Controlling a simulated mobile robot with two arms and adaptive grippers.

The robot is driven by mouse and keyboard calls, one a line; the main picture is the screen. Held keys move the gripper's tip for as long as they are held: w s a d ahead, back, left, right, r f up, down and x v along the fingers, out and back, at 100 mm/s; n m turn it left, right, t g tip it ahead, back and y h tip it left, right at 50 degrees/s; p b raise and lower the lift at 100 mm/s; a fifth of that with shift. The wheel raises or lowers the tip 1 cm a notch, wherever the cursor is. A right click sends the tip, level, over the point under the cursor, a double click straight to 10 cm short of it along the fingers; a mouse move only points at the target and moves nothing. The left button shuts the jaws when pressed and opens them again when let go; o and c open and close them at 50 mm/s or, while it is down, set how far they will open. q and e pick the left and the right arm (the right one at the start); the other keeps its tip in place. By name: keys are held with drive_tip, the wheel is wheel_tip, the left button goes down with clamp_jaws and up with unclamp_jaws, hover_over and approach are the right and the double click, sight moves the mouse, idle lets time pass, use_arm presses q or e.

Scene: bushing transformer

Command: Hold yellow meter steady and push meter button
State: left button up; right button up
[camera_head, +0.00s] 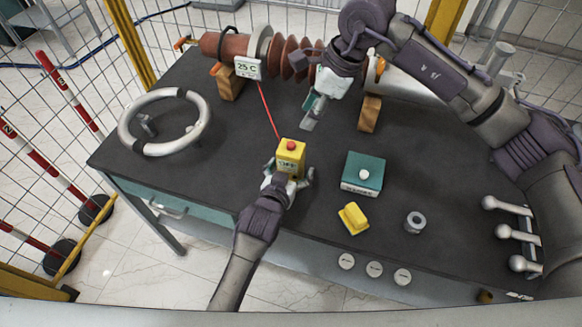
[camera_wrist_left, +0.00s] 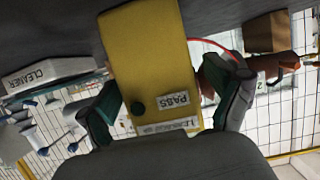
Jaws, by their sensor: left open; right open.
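The yellow meter (camera_head: 290,157) stands upright near the middle of the table, with a red button (camera_head: 290,145) on its upper part and a red lead running to the bushing. My left gripper (camera_head: 288,176) is open, its fingers on either side of the meter's lower part. In the left wrist view the meter (camera_wrist_left: 150,55) fills the gap between the fingers; a dark green round button (camera_wrist_left: 137,108) and a "PASS" label show on it. I cannot tell whether the fingers touch it. My right gripper (camera_head: 312,112) is open and empty, above the table behind the meter.
The brown ribbed bushing (camera_head: 262,50) lies on wooden blocks at the back, with a "25 C" display (camera_head: 247,68). A ring (camera_head: 165,122) lies left. A teal cleaner box (camera_head: 363,172), yellow sponge-like piece (camera_head: 353,218) and metal nut (camera_head: 415,221) lie right of the meter.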

use_arm(q)
drive_tip(key=c, duration=1.5)
use_arm(e)
drive_tip(key=shift+c, duration=0.2)
clamp_jaws()
idle(0.3)
